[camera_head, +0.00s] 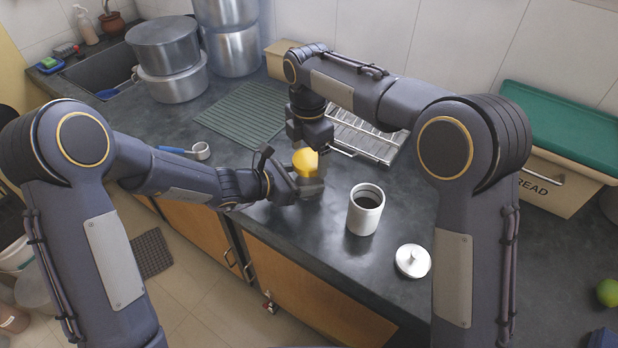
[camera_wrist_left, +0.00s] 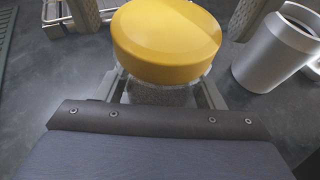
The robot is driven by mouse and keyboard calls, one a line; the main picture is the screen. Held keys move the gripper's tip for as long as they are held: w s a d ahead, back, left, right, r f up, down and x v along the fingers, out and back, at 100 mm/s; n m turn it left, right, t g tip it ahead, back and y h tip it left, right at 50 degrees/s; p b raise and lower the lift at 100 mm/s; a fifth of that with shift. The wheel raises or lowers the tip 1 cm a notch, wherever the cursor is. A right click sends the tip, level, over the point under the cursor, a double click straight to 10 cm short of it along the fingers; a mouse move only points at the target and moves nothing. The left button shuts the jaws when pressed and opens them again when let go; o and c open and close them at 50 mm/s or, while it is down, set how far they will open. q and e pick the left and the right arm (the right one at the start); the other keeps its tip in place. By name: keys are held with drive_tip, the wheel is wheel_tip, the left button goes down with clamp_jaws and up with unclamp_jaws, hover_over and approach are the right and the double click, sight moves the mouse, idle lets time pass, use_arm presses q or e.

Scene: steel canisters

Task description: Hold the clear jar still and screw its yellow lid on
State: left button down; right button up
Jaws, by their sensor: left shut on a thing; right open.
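The yellow lid (camera_head: 304,161) sits on top of the clear jar; it also fills the top middle of the left wrist view (camera_wrist_left: 166,40). Most of the clear jar (camera_wrist_left: 160,94) is hidden beneath the lid and between my fingers. How far the lid is threaded cannot be told. My left gripper (camera_head: 308,186) is shut on the jar from the left, low on the counter. My right gripper (camera_head: 314,154) points down over the lid. In the left wrist view its two fingers (camera_wrist_left: 167,12) stand apart on either side of the lid, with gaps.
An open steel canister (camera_head: 366,212) stands just right of the jar, with its loose lid (camera_head: 413,261) nearer me. A wire rack (camera_head: 365,138) lies behind my right gripper. A green ribbed mat (camera_head: 240,113) and a blue-handled scoop (camera_head: 190,151) lie to the left.

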drive_tip(key=shift+f, duration=1.05)
